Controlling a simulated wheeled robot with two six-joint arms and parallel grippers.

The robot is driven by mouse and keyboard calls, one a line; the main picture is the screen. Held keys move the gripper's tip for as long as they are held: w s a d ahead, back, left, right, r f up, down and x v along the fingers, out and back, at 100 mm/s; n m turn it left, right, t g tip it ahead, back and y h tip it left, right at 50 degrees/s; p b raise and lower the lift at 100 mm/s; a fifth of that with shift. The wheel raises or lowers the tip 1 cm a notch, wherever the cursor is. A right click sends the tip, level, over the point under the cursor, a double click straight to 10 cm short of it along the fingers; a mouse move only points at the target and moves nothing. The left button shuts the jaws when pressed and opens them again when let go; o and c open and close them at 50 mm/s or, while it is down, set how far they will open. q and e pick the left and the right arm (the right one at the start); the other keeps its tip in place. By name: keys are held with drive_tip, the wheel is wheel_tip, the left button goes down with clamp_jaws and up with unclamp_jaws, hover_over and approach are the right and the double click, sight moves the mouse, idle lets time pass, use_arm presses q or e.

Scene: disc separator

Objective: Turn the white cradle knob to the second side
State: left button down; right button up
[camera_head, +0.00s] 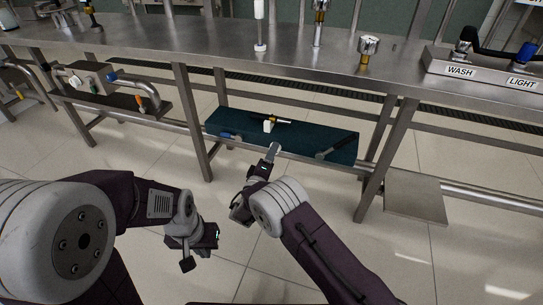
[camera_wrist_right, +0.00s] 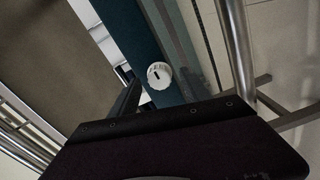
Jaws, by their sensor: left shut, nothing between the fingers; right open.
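The white cradle knob (camera_wrist_right: 160,75) shows in the right wrist view as a round, ribbed white cap with a dark slot on its face. A small white part that looks like the same knob (camera_head: 268,126) shows in the head view on the teal low shelf (camera_head: 338,139). My right gripper (camera_head: 273,150) is open at the shelf's front edge. In the right wrist view the knob appears beyond its spread fingers, apparently untouched. My left gripper (camera_head: 187,263) is shut and empty over the floor, left of the right arm.

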drive_tip(key=p+v, duration=0.4)
drive_tip(key=v, duration=0.5)
